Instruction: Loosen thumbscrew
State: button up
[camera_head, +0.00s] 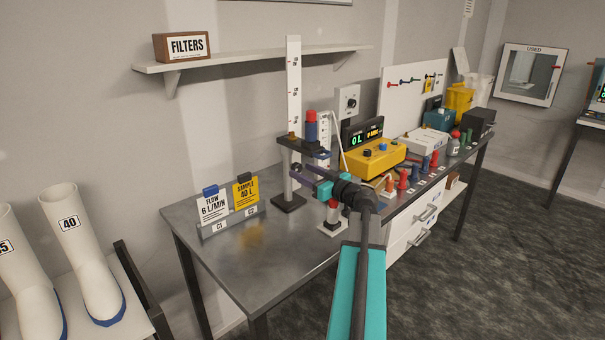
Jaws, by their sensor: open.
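A grey metal stand has a dark base (288,203), an upright post and a dark bracket (300,147). A red-capped blue cylinder (311,128) stands at the bracket. A small brownish knob (291,135) sits on top of the bracket's left end; I cannot tell for sure whether it is the thumbscrew. My gripper (297,179) is at the post below the bracket, its two purple fingers apart and pointing left. A small dark part shows by the upper fingertip. Whether the fingers touch the stand or straddle anything cannot be told. My wrist hides part of the bench.
A tall white scale (293,85) rises behind the stand. Flow and sample cards (230,203) stand to the left. A yellow meter box (372,160) and a row of several small coloured items lie to the right. A red-topped vial (332,211) stands below my gripper. The bench's front left is clear.

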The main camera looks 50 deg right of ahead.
jog(key=shift+w, duration=0.25)
jog(key=c, duration=1.1)
jog(key=shift+o, duration=0.2)
jog(key=shift+n+p, duration=0.6)
jog(key=shift+n, duration=0.1)
jog(key=shift+n+p, duration=0.55)
jog(key=shift+n, duration=0.95)
